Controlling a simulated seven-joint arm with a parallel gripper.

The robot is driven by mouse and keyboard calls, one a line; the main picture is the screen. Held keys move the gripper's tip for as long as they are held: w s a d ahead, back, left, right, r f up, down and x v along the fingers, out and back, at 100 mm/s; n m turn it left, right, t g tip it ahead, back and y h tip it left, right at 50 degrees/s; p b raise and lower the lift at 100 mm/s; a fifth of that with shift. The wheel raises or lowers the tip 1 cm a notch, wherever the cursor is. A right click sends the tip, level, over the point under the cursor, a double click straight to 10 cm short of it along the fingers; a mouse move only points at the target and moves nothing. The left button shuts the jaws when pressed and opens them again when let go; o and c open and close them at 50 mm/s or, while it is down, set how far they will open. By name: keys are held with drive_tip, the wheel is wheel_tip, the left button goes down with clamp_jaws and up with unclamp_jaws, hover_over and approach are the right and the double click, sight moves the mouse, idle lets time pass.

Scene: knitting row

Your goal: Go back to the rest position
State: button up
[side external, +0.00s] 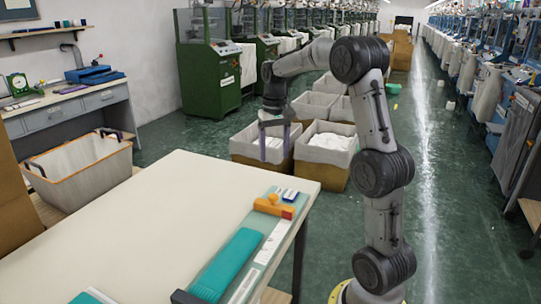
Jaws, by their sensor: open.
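My gripper (274,142) hangs from the arm just past the far edge of the cream table (170,215), pointing down with its two purple-grey fingers apart. It appears in front of the fabric-lined bins in the picture, and nothing shows between the fingers. The arm rises from its base at the lower right and bends over to the left at the top.
On the table's right side lie a teal folded piece (228,262), an orange-and-yellow item (274,206) and a small blue-and-white box (290,195). Lined bins (325,157) stand behind. A large basket (82,165) is at left. Green machines (217,75) stand at the back.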

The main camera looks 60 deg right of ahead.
drive_tip(key=s+a+r+n+t, duration=0.1)
drive_tip(key=s+a+r+n, duration=0.1)
drive_tip(key=a+r, duration=0.45)
drive_tip(key=s+a+r+n+t, duration=0.2)
drive_tip(key=a+r, duration=0.1)
drive_tip(key=a, duration=0.7)
drive_tip(key=s+a+f+n+t, duration=0.1)
drive_tip(key=s+a+f+n, duration=0.1)
drive_tip(key=s+a+f, duration=0.2)
drive_tip(key=s+a+f+n+t, duration=0.1)
drive_tip(key=s+a+f+n, duration=0.2)
drive_tip(key=s, duration=0.6)
drive_tip(key=shift+a+f+t, duration=0.3)
drive_tip(key=shift+a+f, duration=0.05)
drive_tip(key=shift+a, duration=0.5)
